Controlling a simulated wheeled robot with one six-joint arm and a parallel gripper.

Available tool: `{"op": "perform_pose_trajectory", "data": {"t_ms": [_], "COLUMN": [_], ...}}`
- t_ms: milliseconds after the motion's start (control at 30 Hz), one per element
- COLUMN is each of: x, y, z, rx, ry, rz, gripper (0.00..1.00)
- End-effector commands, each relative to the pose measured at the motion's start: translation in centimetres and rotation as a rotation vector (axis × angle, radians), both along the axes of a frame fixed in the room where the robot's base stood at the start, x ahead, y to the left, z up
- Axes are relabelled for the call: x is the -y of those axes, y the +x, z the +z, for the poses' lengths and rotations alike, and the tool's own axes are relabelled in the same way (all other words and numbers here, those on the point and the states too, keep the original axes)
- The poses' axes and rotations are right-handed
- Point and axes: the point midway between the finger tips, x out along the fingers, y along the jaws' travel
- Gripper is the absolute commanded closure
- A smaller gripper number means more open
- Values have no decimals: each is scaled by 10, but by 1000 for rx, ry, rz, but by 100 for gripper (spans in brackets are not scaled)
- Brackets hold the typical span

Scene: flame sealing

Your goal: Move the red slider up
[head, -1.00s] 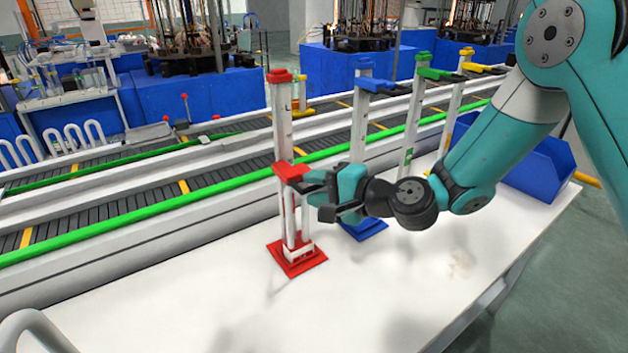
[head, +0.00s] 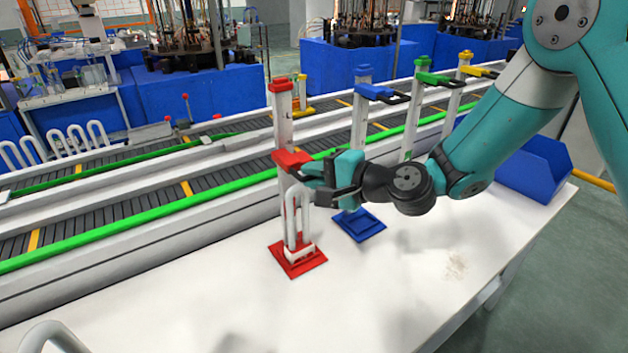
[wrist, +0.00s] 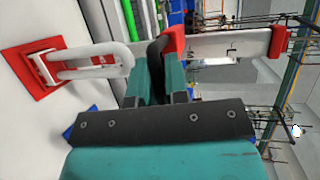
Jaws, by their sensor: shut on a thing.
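The red slider (head: 291,158) sits partway up the white post (head: 284,120) of the red stand, below its red top cap (head: 279,83). A white U-shaped glass tube (head: 297,215) stands beneath the slider, above the red base (head: 297,262). My gripper (head: 318,180) comes from the right and is shut at the slider's handle, which its fingers mostly hide. In the wrist view the red slider (wrist: 173,42) shows just beyond my fingertips, with the tube (wrist: 95,60) at left and the red base (wrist: 30,68) beyond it.
A blue stand with a blue slider (head: 374,91) is behind my gripper. Green (head: 433,76) and yellow (head: 475,70) sliders stand farther right, high on their posts. A conveyor (head: 130,200) runs behind the white table (head: 190,300). A blue bin (head: 540,170) is at right.

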Motion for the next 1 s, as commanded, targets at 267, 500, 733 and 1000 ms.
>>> {"op": "perform_pose_trajectory", "data": {"t_ms": [267, 500, 733, 1000], "x": [0, 0, 0, 0], "y": [1, 0, 0, 0], "z": [83, 100, 98, 98], "rx": [6, 4, 4, 3], "ry": [1, 1, 1, 1], "rz": [1, 0, 0, 0], "gripper": [100, 100, 100, 64]}}
